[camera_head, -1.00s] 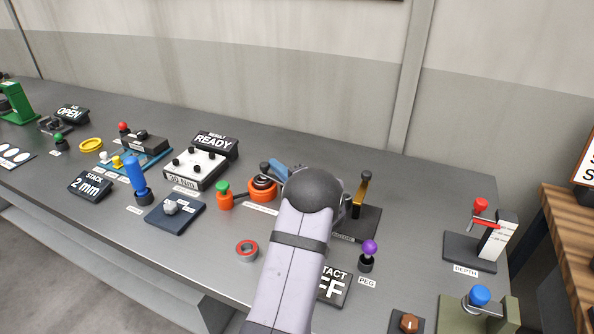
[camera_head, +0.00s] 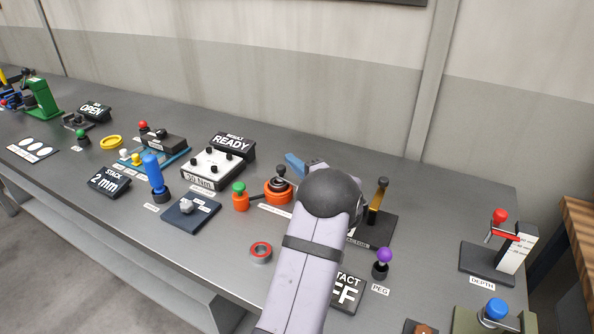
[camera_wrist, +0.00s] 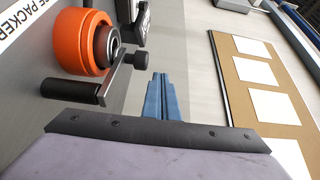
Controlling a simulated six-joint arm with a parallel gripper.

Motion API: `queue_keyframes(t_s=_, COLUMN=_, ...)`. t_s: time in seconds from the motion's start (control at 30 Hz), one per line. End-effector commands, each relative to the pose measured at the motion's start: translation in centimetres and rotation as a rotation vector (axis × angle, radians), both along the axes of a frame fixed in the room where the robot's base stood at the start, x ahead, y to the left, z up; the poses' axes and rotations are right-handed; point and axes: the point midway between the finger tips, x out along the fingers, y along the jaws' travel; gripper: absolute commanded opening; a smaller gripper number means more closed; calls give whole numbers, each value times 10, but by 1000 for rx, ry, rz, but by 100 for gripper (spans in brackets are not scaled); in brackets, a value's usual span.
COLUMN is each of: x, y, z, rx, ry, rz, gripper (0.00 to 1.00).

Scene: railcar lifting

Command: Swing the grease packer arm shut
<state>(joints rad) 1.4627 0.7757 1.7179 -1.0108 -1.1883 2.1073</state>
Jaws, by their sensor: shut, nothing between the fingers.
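The grease packer is an orange round cup (camera_head: 277,192) with a metal centre, in the middle of the bench in the head view. In the wrist view the cup (camera_wrist: 80,42) is at upper left. Its grey arm (camera_wrist: 115,80) lies across the cup's near side, with a black handle (camera_wrist: 70,92) at one end and a dark knob (camera_wrist: 137,60) at the other. My gripper (camera_wrist: 160,80) is shut and empty, its blue fingers just right of the knob. Contact cannot be told. In the head view my gripper (camera_head: 294,162) shows behind the cup, partly hidden by my wrist.
An orange post with a green knob (camera_head: 240,190) stands left of the cup. The READY sign (camera_head: 232,143) and torque box (camera_head: 212,167) are further left. A red ring (camera_head: 261,252) lies in front. A purple-topped peg (camera_head: 383,258) and lever stand (camera_head: 378,205) are on the right.

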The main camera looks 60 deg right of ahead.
Motion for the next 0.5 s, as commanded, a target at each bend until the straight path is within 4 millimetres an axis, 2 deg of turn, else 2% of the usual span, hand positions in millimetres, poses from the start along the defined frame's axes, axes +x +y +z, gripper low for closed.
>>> queue_keyframes(t_s=0.1, x=0, y=0, z=22, rx=-6, ry=-1, rz=0, gripper=0)
queue_keyframes(t_s=0.3, x=0, y=0, z=51, rx=-3, ry=-1, rz=-1, gripper=0)
queue_keyframes(t_s=0.5, x=0, y=0, z=68, rx=-1, ry=0, rz=0, gripper=0)
